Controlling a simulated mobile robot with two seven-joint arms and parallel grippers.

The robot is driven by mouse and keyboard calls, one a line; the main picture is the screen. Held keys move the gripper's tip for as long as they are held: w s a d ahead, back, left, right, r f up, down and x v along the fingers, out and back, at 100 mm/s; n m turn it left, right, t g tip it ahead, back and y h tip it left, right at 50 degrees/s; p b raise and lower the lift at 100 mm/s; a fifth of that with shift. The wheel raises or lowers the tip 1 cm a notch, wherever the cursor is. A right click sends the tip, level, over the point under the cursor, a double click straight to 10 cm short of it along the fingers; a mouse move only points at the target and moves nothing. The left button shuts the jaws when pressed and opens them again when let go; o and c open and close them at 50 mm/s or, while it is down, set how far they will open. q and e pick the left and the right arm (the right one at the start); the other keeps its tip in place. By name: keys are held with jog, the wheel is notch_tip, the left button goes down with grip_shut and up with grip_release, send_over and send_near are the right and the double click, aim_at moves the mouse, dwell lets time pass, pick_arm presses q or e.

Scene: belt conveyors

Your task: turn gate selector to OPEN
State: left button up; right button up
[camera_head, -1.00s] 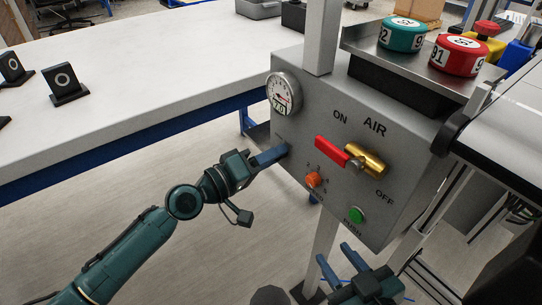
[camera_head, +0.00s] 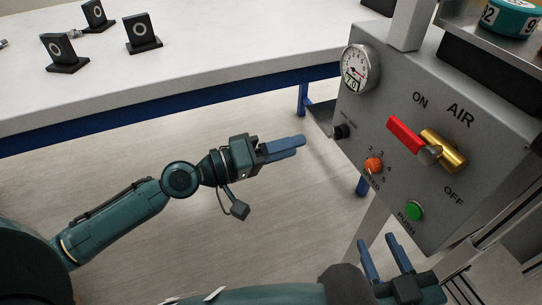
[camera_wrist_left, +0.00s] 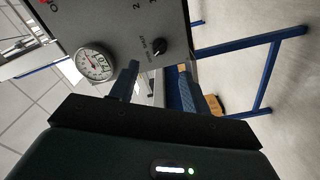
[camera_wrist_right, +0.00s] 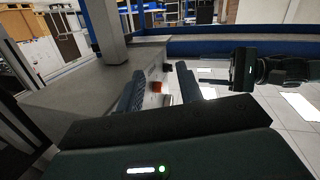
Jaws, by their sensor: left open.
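A grey control panel (camera_head: 400,110) stands at the right in the head view. A small black knob (camera_head: 341,132) sits near its left edge; its label is too small to read, so I cannot be sure it is the gate selector. The knob and its pointer line also show in the left wrist view (camera_wrist_left: 158,46). My left gripper (camera_head: 302,146) is open and empty, left of the panel and apart from the knob. My right gripper (camera_head: 377,240) is open and empty below the panel; its fingers also show in the right wrist view (camera_wrist_right: 164,72).
The panel also carries a gauge (camera_head: 359,69), an orange numbered knob (camera_head: 373,165), a green push button (camera_head: 414,211) and a red-handled brass air valve (camera_head: 442,151). A white table (camera_head: 220,60) with black stands (camera_head: 142,34) lies behind. The floor left of the panel is clear.

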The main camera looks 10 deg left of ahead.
pick_arm(q)
jog(key=b+v, duration=0.1)
jog(key=v, duration=0.2)
jog(key=shift+s+a, duration=0.1)
jog(key=shift+a, duration=0.05)
pick_arm(e)
jog(key=shift+a+r+n+t+y, duration=0.1)
jog(key=shift+a+n+t+y, duration=0.15)
jog(key=shift+n+t+y, duration=0.2)
pick_arm(q)
jog(key=s+f+m+t+y, duration=0.6)
jog(key=s+f+m+y, duration=0.1)
jog(key=s, duration=0.3)
jog(key=shift+s+m, duration=0.3)
jog(key=shift+m, duration=0.3)
